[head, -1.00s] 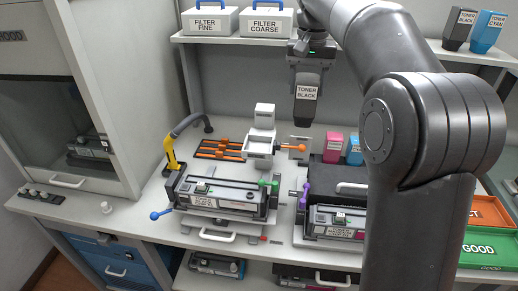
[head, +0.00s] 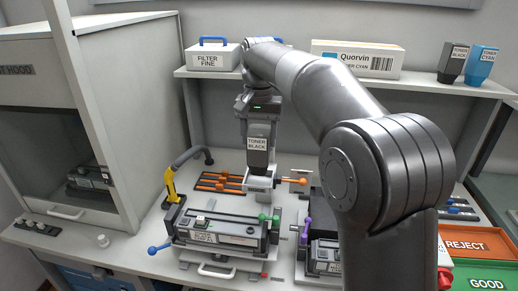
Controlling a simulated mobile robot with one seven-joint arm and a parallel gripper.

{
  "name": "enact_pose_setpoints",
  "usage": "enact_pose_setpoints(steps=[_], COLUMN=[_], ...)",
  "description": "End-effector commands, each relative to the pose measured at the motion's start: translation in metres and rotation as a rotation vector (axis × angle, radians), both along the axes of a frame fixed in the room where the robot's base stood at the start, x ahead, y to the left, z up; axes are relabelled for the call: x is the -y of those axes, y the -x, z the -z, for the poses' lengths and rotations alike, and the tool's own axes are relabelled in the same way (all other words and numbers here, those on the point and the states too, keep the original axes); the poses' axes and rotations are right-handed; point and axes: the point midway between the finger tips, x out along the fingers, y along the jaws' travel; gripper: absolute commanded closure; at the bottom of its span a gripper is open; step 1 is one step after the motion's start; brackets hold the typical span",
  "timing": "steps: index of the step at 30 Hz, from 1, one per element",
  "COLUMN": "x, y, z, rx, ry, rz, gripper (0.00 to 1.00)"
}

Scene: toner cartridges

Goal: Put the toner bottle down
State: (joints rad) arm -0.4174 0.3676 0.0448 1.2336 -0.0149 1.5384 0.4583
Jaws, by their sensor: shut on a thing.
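A black toner bottle (head: 259,156) with a white label reading "TONER BLACK" hangs from my gripper (head: 258,118), which is shut on its upper part. The bottle is roughly upright. In the picture its lower end overlaps the back of a small white stand (head: 259,182) with an orange knob. I cannot tell whether the bottle touches the stand. A second black toner bottle (head: 452,63) and a cyan toner bottle (head: 482,66) stand on the shelf (head: 420,88) at the right.
A cartridge in a fixture (head: 222,232) sits at the front, with another fixture (head: 322,250) to its right. A yellow-ended hose (head: 171,184) and orange-handled rack (head: 217,182) are left of the stand. REJECT (head: 465,240) and GOOD trays lie at right.

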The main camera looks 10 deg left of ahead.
Motion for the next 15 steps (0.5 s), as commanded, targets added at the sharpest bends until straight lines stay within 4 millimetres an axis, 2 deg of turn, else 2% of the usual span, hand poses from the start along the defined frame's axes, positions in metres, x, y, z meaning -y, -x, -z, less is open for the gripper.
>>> enact_pose_setpoints(steps=[7, 15], x=[0.0, 0.0], y=[0.0, 0.0], z=[0.034, 0.039], rx=[-0.003, 0.0], ry=[0.002, 0.0], rz=[0.0, 0.001], gripper=[0.71, 0.71])
